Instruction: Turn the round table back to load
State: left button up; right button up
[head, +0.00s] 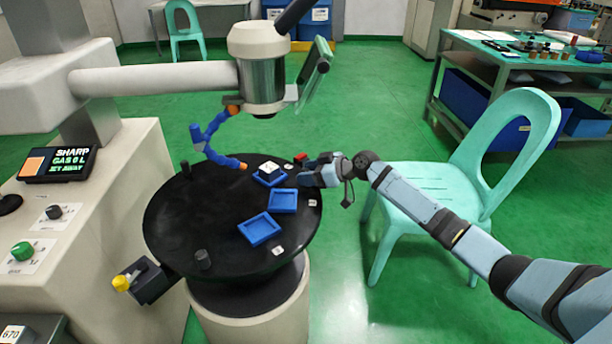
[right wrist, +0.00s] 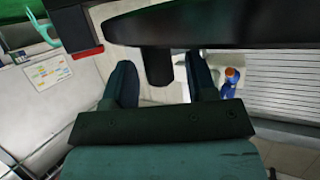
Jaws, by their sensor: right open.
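The round table (head: 175,225) is a black disc on a pale pedestal, in the middle of the head view. Three blue trays sit along its right side: a far one (head: 270,180), a middle one (head: 283,201) and a near one (head: 258,229). A white block (head: 269,167) is in the far tray. Black pegs stand at the rim, one at left (head: 186,169) and one near front (head: 203,260). My right gripper (head: 309,168) is at the disc's right far rim, open. In the right wrist view, a dark peg (right wrist: 157,66) shows between its fingers; contact is unclear. My left gripper is out of view.
A red block (head: 301,158) sits by the gripper. A blue jointed hose (head: 205,140) hangs over the disc below the machine head (head: 262,65). A green chair (head: 430,185) stands close to my right arm. A control panel (head: 60,215) is at left.

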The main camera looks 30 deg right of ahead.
jog(key=shift+w+a+f, duration=0.15)
jog(key=shift+w+a, duration=0.15)
jog(key=shift+w, duration=0.1)
grip_shut()
jog(key=shift+s, duration=0.1)
